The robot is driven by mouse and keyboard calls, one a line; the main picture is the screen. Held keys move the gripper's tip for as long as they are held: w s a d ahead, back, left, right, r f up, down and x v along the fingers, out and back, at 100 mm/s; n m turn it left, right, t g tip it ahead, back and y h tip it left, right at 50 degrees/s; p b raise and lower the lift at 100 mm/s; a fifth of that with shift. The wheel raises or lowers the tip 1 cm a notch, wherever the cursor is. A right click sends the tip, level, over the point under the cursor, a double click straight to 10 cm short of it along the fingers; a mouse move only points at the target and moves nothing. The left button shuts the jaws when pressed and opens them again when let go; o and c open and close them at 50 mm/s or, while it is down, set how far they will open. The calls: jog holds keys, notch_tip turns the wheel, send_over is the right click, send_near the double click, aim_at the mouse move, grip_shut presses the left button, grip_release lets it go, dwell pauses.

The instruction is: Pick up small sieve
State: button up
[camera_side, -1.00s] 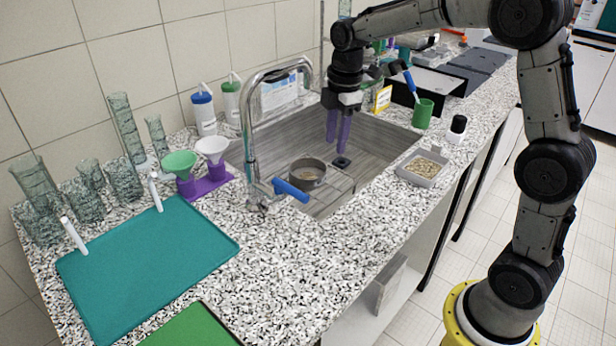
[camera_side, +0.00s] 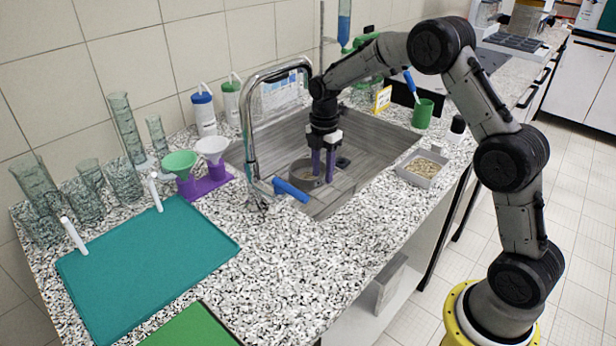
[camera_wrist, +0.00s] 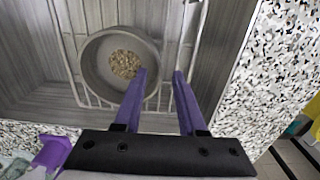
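The small sieve (camera_side: 301,170) is a round grey metal pan standing in the sink, partly hidden behind my gripper in the side view. In the wrist view the sieve (camera_wrist: 99,82) holds a small heap of tan grains (camera_wrist: 125,64) and sits on a wire rack. My gripper (camera_side: 322,178) points down with two purple fingers at the sieve's right side. In the wrist view my gripper (camera_wrist: 160,74) is open, with a gap between the fingertips. The left fingertip overlaps the sieve's rim; I cannot tell whether it touches. The right fingertip is outside the rim.
The sink (camera_side: 262,150) has walls around the sieve. A chrome faucet (camera_side: 249,110) with a blue handle (camera_side: 291,190) stands at its front left. A tray of pellets (camera_side: 422,169) and a green cup (camera_side: 422,113) stand on the right counter. Purple-held funnels (camera_side: 207,182) stand left.

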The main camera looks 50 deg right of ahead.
jog(key=shift+f, duration=0.4)
jog(key=shift+c, duration=0.2)
grip_shut()
jog(key=shift+r, duration=0.1)
dwell(0.9)
